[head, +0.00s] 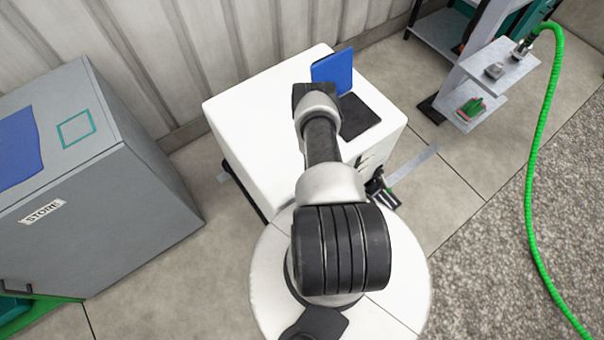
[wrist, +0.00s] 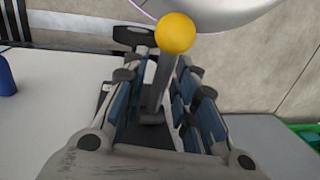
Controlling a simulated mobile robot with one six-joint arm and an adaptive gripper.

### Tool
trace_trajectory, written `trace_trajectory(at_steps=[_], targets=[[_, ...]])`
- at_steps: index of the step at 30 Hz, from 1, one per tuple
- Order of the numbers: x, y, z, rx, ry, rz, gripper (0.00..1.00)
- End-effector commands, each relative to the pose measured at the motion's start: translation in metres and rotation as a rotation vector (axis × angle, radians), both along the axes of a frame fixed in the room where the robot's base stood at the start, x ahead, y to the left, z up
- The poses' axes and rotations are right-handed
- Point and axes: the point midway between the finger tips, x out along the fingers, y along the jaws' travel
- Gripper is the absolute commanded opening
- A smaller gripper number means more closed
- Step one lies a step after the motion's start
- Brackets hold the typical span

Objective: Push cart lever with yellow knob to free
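The lever's yellow knob (wrist: 175,33) is near the top centre of the wrist view. Its grey shaft (wrist: 161,85) runs down from the knob into the space between my fingers. My gripper (wrist: 157,76) is open, with a finger on each side of the shaft. I cannot tell whether either finger touches it. The knob lies beyond the fingertips in the picture. The lever's foot is partly hidden by the gripper. In the head view my gripper (head: 382,190) is small and dark, right of my arm, and I cannot make out the lever there.
A white box-shaped unit (head: 245,115) with a blue panel (head: 333,70) stands behind my arm. A grey STORE cabinet (head: 135,215) is at left. Grey shelves (head: 500,70) stand at upper right. A green hose (head: 532,180) hangs at right. Tiled floor shows right of my base.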

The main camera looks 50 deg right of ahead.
Motion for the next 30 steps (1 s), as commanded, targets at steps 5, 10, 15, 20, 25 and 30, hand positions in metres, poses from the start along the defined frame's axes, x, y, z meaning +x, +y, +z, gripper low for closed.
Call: trace_trajectory(at_steps=[5, 10, 15, 20, 25, 30], targets=[[0.000, 0.000, 0.000, 0.000, -0.001, -0.001, 0.32], [0.000, -0.001, 0.001, -0.001, 0.000, -0.001, 0.32], [0.001, -0.005, 0.015, -0.002, -0.002, -0.002, 0.32], [0.001, -0.011, 0.047, -0.003, -0.003, -0.002, 0.32], [0.000, -0.018, 0.082, -0.003, -0.002, -0.001, 0.32], [0.000, -0.022, 0.107, -0.002, -0.001, -0.001, 0.32]])
